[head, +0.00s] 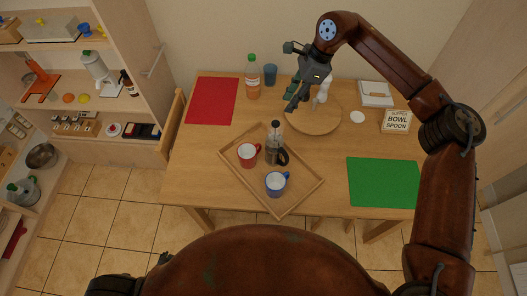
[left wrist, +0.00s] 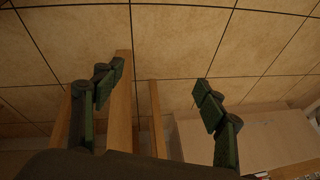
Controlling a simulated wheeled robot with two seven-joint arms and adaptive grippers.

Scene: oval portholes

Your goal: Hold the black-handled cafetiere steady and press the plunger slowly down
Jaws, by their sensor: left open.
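The cafetiere (head: 273,152) stands upright on a wooden tray (head: 308,188) in the head view. Its black handle faces right and its plunger knob sticks up above the lid. My right gripper (head: 297,101) is above the round wooden board, behind and to the right of the cafetiere, apart from it. Its fingers point down and left; their opening is not clear. My left gripper (left wrist: 158,92) shows in the left wrist view, open with nothing between its fingers, away from the cafetiere. It faces floor tiles and wooden legs.
A red mug (head: 247,155) and a blue mug (head: 276,184) flank the cafetiere on the tray. A bottle (head: 253,78) and blue cup (head: 270,74) stand behind. The round board (head: 315,122) carries a white object. Red (head: 211,101) and green (head: 383,183) mats lie flat.

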